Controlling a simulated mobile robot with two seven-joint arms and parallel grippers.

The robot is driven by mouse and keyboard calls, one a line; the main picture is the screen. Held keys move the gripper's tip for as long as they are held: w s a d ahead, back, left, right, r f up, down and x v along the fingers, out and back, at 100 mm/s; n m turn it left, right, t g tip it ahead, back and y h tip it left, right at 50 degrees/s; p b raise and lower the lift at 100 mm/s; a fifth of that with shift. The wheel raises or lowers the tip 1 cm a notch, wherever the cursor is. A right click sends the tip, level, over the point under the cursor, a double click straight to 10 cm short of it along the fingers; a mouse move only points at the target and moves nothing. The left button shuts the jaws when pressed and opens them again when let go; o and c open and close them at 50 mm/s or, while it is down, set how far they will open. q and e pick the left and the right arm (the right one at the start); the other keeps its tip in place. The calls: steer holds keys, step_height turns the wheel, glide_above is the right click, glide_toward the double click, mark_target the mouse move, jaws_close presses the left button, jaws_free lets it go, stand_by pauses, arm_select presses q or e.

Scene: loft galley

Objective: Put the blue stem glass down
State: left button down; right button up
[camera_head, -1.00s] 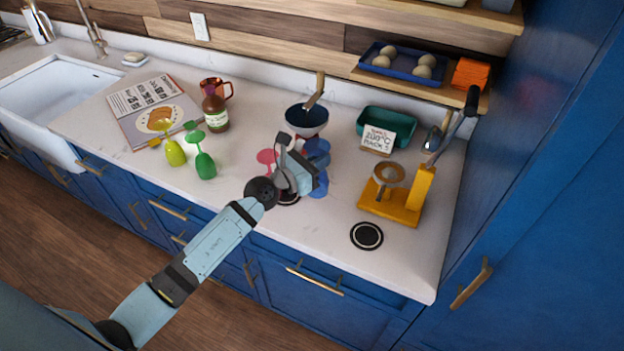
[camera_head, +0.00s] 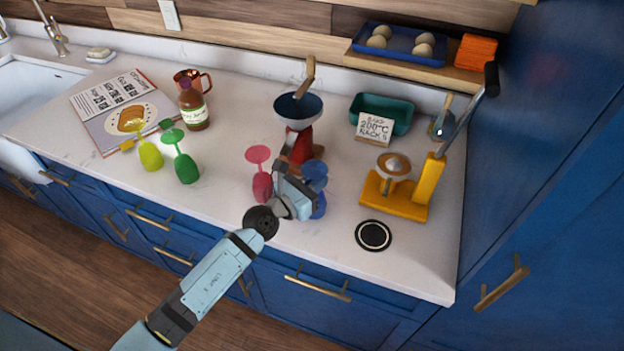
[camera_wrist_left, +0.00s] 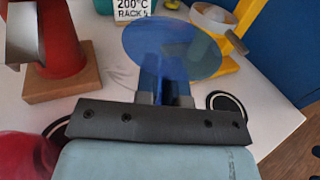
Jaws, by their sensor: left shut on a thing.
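The blue stem glass (camera_head: 315,170) is upside down, its round foot on top and its bowl below. My left gripper (camera_head: 302,187) is shut on it. In the left wrist view the blue foot (camera_wrist_left: 172,48) fills the middle, with the gripper fingers (camera_wrist_left: 165,98) on either side of the stem below it. The bowl is mostly hidden by the gripper, and I cannot tell whether its rim touches the counter (camera_head: 240,225). My right gripper is not in view.
A pink stem glass (camera_head: 261,178) stands close left of my gripper, with a red grinder (camera_head: 299,143) behind. A yellow press (camera_head: 408,202) and a black ringed disc (camera_head: 373,236) are at the right. Green (camera_head: 186,168) and yellow-green (camera_head: 150,154) glasses stand left.

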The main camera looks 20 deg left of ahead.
arm_select(q)
steer(key=shift+s+d, duration=0.1)
steer(key=shift+d, duration=0.05)
steer(key=shift+s+d+r, duration=0.1)
steer(key=c, duration=1.2)
jaws_free()
steer(key=shift+f, duration=0.2)
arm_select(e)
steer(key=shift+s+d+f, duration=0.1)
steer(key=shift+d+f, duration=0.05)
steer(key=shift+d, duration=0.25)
arm_select(q)
steer(key=shift+r, duration=0.1)
